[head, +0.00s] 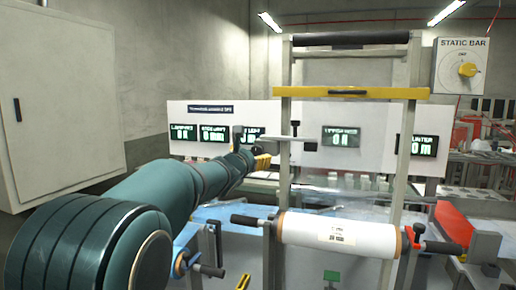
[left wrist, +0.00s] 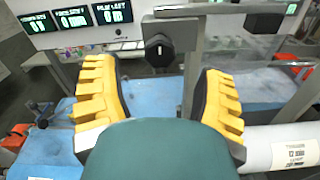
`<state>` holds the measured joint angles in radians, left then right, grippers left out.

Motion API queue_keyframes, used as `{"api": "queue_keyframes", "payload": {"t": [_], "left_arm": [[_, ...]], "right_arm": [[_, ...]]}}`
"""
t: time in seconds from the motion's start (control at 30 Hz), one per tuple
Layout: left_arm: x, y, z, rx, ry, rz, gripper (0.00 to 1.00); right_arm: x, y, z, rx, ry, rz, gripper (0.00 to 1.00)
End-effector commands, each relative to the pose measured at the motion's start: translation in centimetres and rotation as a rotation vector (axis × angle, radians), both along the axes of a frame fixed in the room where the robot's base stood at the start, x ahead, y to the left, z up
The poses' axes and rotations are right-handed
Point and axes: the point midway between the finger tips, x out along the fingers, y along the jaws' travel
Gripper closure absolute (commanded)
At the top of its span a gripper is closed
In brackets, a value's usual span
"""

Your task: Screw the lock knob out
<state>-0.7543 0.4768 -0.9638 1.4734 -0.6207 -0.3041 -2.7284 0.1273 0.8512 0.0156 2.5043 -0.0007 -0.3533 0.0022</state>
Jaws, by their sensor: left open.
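The lock knob (left wrist: 158,49) is black with a white mark and shows in the left wrist view, below a light horizontal bar and beside a grey upright. I cannot single it out surely in the head view. My left gripper (left wrist: 160,108) has its two yellow ridged fingers spread apart, with nothing between them. The knob shows beyond the gap between the fingertips, apart from them. In the head view the left gripper (head: 262,161) is just left of the frame's left upright (head: 285,120).
A white film roll (head: 350,236) lies across the frame, below and right of the left gripper. A yellow bar (head: 350,93) crosses the frame higher up. A display panel (head: 290,135) stands behind. A grey cabinet (head: 60,110) is at the left.

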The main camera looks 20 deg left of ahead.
Motion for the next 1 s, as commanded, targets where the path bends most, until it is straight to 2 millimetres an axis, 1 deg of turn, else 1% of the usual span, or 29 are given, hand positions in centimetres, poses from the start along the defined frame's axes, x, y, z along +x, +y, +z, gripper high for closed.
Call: {"api": "queue_keyframes", "payload": {"t": [0.03,0.2,0.4,0.6,0.9,0.93,0.97,1.0], "left_arm": [[0.8,0.1,0.1,0.002,0.002,0.003,0.30],[3.2,0.0,0.1,0.001,0.002,0.003,0.30],[5.6,-0.1,0.1,0.001,0.002,0.001,0.30],[6.6,-0.2,0.0,-0.001,0.001,0.000,0.30],[6.7,-0.2,-0.1,-0.002,0.001,0.000,0.30],[6.7,-0.2,-0.1,-0.002,0.001,0.000,0.36],[6.7,-0.2,-0.1,-0.002,0.001,0.000,0.46],[6.7,-0.2,-0.1,-0.002,0.001,0.000,0.60]], "right_arm": [[-0.1,0.0,0.5,0.000,0.002,0.001,0.53],[-0.3,0.0,1.6,0.001,0.006,0.001,0.53],[-0.5,0.1,2.6,0.003,0.012,0.002,0.53],[-0.6,0.1,3.0,0.003,0.014,0.003,0.53],[-0.6,0.1,3.0,0.003,0.014,0.004,0.53],[-0.6,0.1,3.0,0.003,0.014,0.004,0.53],[-0.6,0.1,3.0,0.003,0.014,0.004,0.53],[-0.6,0.1,3.0,0.003,0.014,0.004,0.53]]}}
